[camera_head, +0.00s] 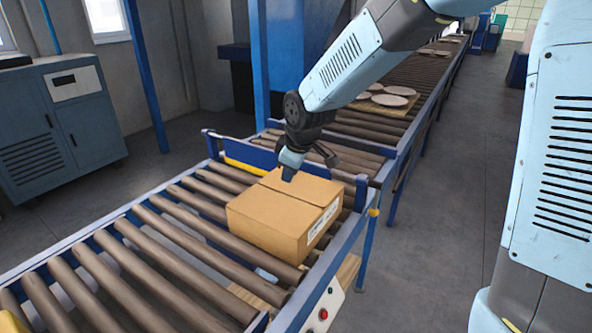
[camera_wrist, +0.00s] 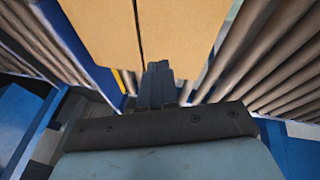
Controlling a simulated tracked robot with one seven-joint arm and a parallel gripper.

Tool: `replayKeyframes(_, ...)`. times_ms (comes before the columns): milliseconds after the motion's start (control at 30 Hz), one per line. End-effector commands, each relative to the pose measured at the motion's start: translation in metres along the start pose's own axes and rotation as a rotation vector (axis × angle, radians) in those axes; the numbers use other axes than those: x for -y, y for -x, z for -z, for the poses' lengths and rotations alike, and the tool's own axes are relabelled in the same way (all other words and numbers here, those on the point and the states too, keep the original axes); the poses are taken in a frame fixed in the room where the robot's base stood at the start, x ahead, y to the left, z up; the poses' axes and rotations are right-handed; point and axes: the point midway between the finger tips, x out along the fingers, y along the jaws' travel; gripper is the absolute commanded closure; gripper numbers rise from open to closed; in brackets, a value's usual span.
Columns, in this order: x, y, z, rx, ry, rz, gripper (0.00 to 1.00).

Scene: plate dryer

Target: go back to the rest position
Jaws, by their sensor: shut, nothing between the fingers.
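My gripper (camera_head: 288,174) is shut and empty, at the end of the arm that reaches in from the upper right. In the head view its tip is at the far top part of a closed cardboard box (camera_head: 272,225); I cannot tell whether it touches the box. The box sits on the roller conveyor (camera_head: 152,225), with a white label on its right side. In the wrist view the shut fingers (camera_wrist: 158,84) point toward the box top (camera_wrist: 185,30), near its dark centre seam.
A second conveyor runs to the back, with plates (camera_head: 390,99) on a board. A blue post (camera_head: 146,75) and a grey-blue cabinet (camera_head: 57,125) stand at left. A control box with a red button (camera_head: 323,314) is on the near conveyor's side.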

Motion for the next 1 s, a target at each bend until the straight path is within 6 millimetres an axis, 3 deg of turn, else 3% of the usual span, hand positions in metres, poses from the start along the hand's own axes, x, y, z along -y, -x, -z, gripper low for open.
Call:
replayKeyframes(167,-0.005,0.02,-0.014,0.013,-0.054,-0.023,1.0)
replayKeyframes(567,-0.016,0.119,-0.102,0.068,-0.408,-0.141,1.0)
replayKeyframes(1000,0.018,0.212,-0.197,0.069,-0.836,-0.251,1.0)
